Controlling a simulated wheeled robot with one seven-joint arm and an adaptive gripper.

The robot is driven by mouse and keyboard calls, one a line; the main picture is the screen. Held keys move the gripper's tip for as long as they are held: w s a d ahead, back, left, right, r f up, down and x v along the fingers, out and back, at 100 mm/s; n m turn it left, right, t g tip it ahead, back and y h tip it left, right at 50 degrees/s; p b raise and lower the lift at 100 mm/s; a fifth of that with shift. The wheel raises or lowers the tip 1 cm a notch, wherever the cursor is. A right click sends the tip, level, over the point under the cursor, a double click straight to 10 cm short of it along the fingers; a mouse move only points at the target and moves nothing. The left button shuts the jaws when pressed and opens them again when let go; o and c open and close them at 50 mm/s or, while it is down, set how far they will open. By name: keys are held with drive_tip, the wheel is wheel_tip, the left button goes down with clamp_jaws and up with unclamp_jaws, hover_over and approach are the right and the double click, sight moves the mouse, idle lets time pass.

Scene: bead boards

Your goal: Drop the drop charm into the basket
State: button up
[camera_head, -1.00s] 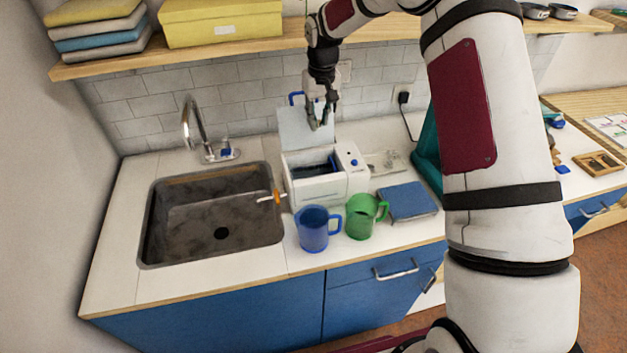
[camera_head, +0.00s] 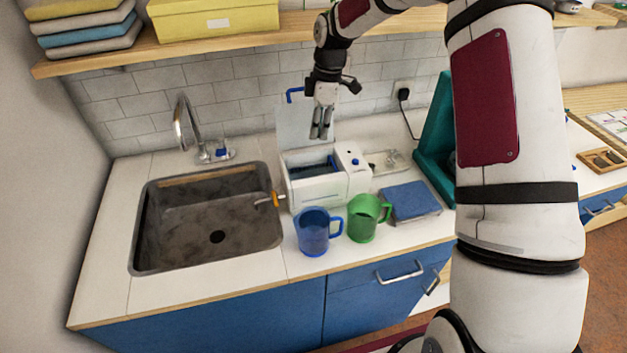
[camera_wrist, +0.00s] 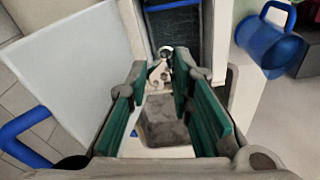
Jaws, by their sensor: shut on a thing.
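My gripper (camera_head: 321,123) hangs fingers down above the open white cleaner box, in front of its raised lid. In the wrist view my gripper (camera_wrist: 163,75) has its green-padded fingers closed in on a small silvery piece, the drop charm (camera_wrist: 165,53), at the tips. Its exact shape is too small to make out, and it cannot be made out in the head view. The basket (camera_head: 311,170) is the dark, blue-edged insert inside the white box. In the wrist view the basket (camera_wrist: 173,25) lies at the top, beyond the fingertips.
The white box (camera_head: 318,192) has a pale raised lid (camera_head: 296,120) behind it. A blue mug (camera_head: 313,232) and a green mug (camera_head: 361,222) stand in front. A blue book (camera_head: 409,200) lies to the right. The sink (camera_head: 207,217) is to the left.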

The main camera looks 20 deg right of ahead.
drive_tip(key=n, duration=0.3)
drive_tip(key=shift+s+f+n, duration=0.2)
drive_tip(key=shift+f+n, duration=0.1)
drive_tip(key=shift+n, duration=0.1)
drive_tip(key=n, duration=0.2)
drive_tip(key=n+b, duration=0.1)
drive_tip(key=shift+s+f+n+g, duration=0.25)
drive_tip(key=shift+s+n+g, duration=0.05)
drive_tip(key=shift+n+g, duration=0.1)
drive_tip(key=shift+s+f+n+g+h+b, duration=0.1)
drive_tip(key=shift+s+f+n+b, duration=0.1)
drive_tip(key=shift+f+n, duration=0.85)
drive_tip(key=shift+s+f+n+g+h+b, duration=0.1)
drive_tip(key=shift+s+f+n+b, duration=0.1)
drive_tip(key=shift+f+n, duration=0.85)
drive_tip(key=shift+s+f+n+g+h+b, duration=0.1)
drive_tip(key=shift+f+n+b, duration=0.1)
drive_tip(key=shift+f+n, duration=0.8)
drive_tip(key=shift+f, duration=0.2)
drive_tip(key=o, duration=1)
